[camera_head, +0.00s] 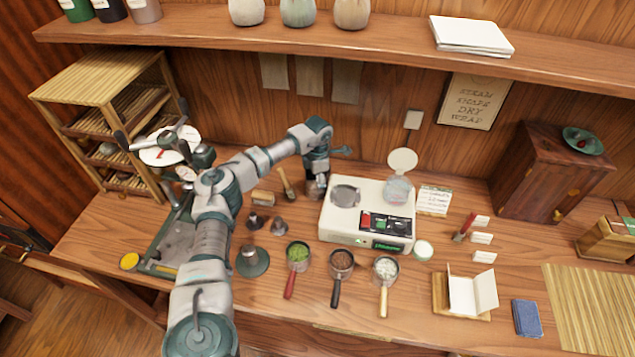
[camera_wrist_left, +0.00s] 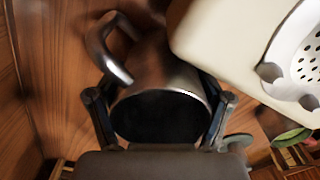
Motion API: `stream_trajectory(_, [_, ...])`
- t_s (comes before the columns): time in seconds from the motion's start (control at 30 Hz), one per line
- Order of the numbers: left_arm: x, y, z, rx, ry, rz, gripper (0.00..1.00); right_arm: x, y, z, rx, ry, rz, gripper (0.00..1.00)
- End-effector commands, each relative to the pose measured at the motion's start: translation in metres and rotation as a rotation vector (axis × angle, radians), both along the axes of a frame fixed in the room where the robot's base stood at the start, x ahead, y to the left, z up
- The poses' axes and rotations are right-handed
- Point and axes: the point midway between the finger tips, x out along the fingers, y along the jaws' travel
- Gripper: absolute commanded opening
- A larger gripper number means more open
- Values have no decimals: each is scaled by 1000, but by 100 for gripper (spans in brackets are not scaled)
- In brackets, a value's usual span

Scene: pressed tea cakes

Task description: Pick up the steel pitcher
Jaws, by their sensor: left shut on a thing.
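The steel pitcher (camera_head: 314,188) is a small metal vessel just left of the white machine on the counter, mostly hidden by my gripper in the head view. In the left wrist view the pitcher (camera_wrist_left: 158,72) shows its shiny curved handle, bright rim and dark open mouth. My left gripper (camera_head: 318,172) comes down over it from above. In the left wrist view the fingers of my left gripper (camera_wrist_left: 158,108) are closed against both sides of the pitcher near its rim. I cannot tell whether its base touches the counter. My right gripper is not in view.
The white machine (camera_head: 340,232) stands close to the pitcher's right. A wooden-handled brush (camera_head: 287,184) lies close on its left. Three handled cups, green (camera_head: 298,256), brown (camera_head: 341,262) and white (camera_head: 386,270), stand in front. A shelf (camera_head: 300,42) overhangs the back.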

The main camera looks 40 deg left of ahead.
Motion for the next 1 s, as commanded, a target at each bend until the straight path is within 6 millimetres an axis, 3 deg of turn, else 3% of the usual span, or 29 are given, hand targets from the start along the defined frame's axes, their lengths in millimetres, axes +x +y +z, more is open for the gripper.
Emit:
stream_trajectory(0.03, [0, 0, -1, -2, 1, -1, 27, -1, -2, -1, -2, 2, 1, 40])
stream_trajectory(0.07, [0, 1, -1, -2, 0, 0, 19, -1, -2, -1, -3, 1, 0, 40])
stream_trajectory(0.53, [-4, 1, 6, -3, 0, 0, 16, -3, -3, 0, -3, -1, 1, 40])
stream_trajectory(0.57, [-4, 1, 8, -3, -1, 0, 6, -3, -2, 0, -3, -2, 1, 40])
stream_trajectory(1.0, [-3, -1, 64, -2, -6, 0, 6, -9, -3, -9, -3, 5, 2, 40])
